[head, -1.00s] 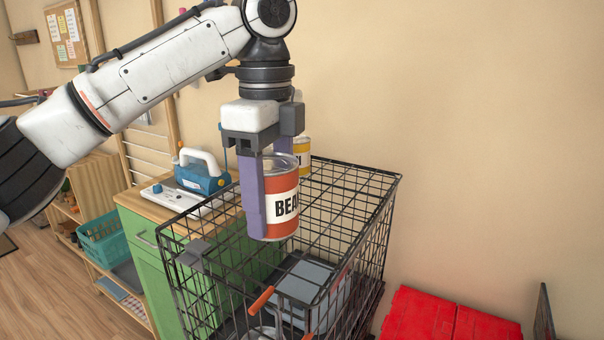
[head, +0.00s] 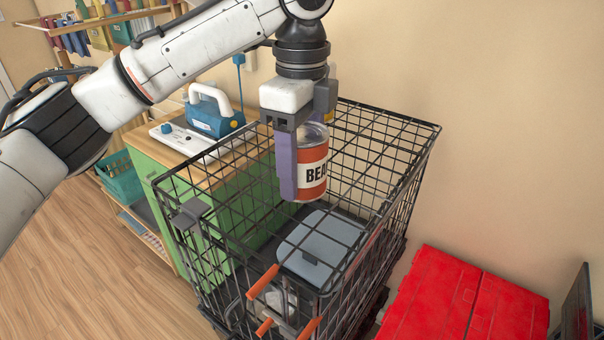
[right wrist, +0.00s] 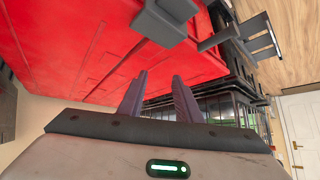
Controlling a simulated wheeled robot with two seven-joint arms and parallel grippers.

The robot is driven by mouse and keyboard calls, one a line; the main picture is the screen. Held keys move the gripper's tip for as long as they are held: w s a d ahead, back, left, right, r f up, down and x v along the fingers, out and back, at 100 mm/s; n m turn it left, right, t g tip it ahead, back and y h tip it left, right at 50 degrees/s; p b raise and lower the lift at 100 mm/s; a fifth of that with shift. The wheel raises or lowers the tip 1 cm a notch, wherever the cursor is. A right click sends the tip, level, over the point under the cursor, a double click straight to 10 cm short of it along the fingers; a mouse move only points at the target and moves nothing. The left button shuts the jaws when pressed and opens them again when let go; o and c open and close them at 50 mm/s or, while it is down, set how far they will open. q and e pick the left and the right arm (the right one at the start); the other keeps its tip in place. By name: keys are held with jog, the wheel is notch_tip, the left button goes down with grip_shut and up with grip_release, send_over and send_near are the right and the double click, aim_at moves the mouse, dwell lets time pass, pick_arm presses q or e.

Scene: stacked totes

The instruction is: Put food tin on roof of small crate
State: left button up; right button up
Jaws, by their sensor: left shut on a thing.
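The food tin (head: 314,172), a metal can with a red-orange and white label reading "BEA", is upright in the head view. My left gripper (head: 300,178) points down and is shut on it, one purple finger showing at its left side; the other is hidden. The black wire crate (head: 405,165) has a barred roof, and the tin appears over this roof; I cannot tell whether it touches the bars. A sliver of a yellow thing (head: 329,117) shows behind the gripper. My right gripper (right wrist: 158,90) is open in the right wrist view, nothing between its fingers.
A grey-blue lidded box (head: 322,248) is inside the crate. Orange-tipped handles (head: 263,282) stick out at its front. Left is a green cabinet (head: 160,200) bearing a blue appliance (head: 213,118). A red container (head: 450,305) is at right; a red surface (right wrist: 90,50) fills much of the wrist view.

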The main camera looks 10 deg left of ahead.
aim_at(301, 131)
pick_arm(q)
jog(key=shift+f, duration=1.05)
jog(key=shift+f, duration=0.15)
jog(key=o, duration=1.4)
jog(key=shift+o, duration=0.2)
notch_tip(301, 131, up, 12)
jog(key=shift+r, duration=0.15)
